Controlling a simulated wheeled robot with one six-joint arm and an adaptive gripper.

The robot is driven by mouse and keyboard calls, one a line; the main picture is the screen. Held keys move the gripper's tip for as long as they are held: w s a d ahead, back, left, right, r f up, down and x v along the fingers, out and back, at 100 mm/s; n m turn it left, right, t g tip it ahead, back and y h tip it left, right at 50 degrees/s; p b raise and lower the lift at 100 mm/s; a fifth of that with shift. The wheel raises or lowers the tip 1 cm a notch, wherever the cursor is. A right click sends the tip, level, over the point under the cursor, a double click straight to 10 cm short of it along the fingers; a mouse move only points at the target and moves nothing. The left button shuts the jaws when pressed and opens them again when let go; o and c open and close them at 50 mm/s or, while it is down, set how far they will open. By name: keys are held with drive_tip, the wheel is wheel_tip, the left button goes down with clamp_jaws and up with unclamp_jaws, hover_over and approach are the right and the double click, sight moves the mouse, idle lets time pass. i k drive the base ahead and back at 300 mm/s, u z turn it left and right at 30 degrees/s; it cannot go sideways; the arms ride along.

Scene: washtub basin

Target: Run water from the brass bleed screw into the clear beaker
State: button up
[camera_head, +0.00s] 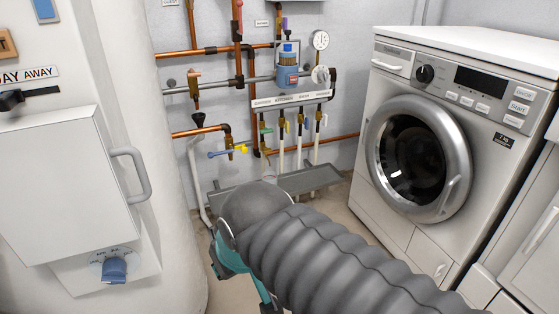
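My gripper (232,260) is low in the middle of the head view, in front of the pipe wall. Its teal and dark parts show past the end of my grey ribbed arm. Its fingertips are mostly hidden, so I cannot tell whether it is open or holds anything. Several brass fittings sit on the copper pipes. One brass fitting (194,84) is above a black funnel (198,119). Another brass fitting (229,142) is by a yellow and blue lever. I cannot tell which one is the bleed screw.
A grey tray (312,180) lies below a labelled manifold (291,99) with several coloured taps. A washing machine (440,150) stands at the right. A white cabinet with a handle (133,172) is close at the left. Some floor (345,214) shows between the tray and the machine.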

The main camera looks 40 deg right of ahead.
sight(266, 150)
drive_tip(key=k, duration=0.9)
drive_tip(key=z, duration=0.85)
drive_tip(key=i, duration=0.65)
drive_tip(key=z, duration=0.65)
drive_tip(key=i, duration=0.7)
drive_tip(key=u, duration=0.85)
drive_tip(key=i, duration=0.65)
drive_tip(key=u, duration=0.7)
